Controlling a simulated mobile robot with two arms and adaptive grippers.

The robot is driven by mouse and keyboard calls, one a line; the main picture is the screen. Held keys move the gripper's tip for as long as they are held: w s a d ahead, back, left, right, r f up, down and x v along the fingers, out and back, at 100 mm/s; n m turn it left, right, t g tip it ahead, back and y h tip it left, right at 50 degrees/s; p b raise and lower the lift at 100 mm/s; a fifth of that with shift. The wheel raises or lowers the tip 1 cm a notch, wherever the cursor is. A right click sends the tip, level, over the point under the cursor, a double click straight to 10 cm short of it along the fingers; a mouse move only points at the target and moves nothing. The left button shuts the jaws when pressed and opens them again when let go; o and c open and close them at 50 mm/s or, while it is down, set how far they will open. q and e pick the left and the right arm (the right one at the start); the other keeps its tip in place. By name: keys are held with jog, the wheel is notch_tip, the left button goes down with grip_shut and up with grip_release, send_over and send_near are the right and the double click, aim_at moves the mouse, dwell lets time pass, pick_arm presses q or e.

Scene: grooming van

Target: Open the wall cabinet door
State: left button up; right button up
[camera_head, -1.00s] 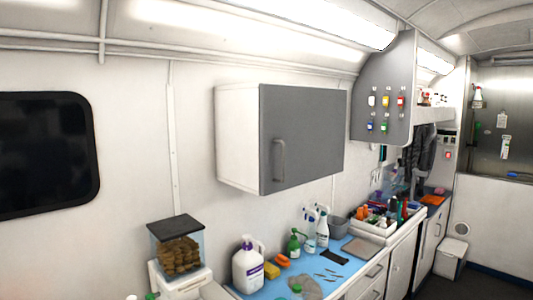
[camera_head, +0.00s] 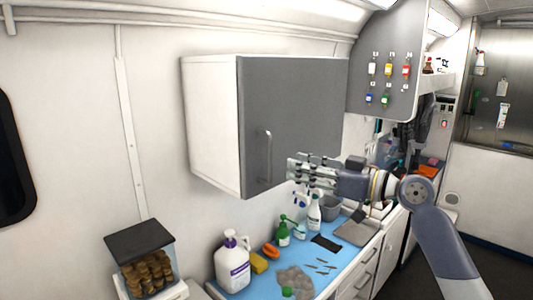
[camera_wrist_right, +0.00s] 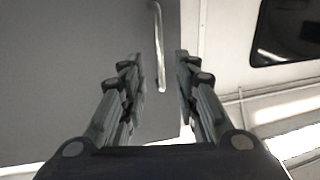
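The wall cabinet (camera_head: 215,125) is a white box on the wall with a grey door (camera_head: 295,110), which is shut. A curved metal handle (camera_head: 266,157) stands upright near the door's lower left edge. My right gripper (camera_head: 292,170) comes in from the right in the head view, in front of the door and just right of the handle. In the right wrist view its two fingers are apart, and the handle (camera_wrist_right: 158,45) shows ahead, between the line of the fingertips. The gripper looks empty and I see no contact with the handle. My left gripper is not in view.
Below the cabinet, a blue-topped counter (camera_head: 335,268) holds a white jug (camera_head: 232,265), spray bottles (camera_head: 283,232) and small tools. A clear bin (camera_head: 143,262) with a dark lid stands at lower left. A grey panel with coloured tags (camera_head: 385,60) is to the right.

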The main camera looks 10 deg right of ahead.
aim_at(271, 158)
jog(key=p+x, duration=0.2)
jog(key=x, duration=0.1)
jog(key=p+x, duration=0.1)
jog(key=x, duration=0.1)
jog(key=shift+a+r, duration=0.2)
jog(key=shift+r, duration=0.15)
jog(key=x, duration=0.1)
jog(key=p+x, duration=0.1)
jog(key=x, duration=0.1)
jog(key=shift+w+a+f+p, duration=0.1)
jog(key=shift+w+f+p, duration=0.2)
jog(key=shift+w+f, duration=0.1)
jog(key=shift+c, duration=0.9)
jog(key=c, duration=0.5)
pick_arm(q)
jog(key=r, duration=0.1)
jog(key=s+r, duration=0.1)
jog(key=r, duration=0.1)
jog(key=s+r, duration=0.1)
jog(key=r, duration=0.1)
pick_arm(e)
grip_shut()
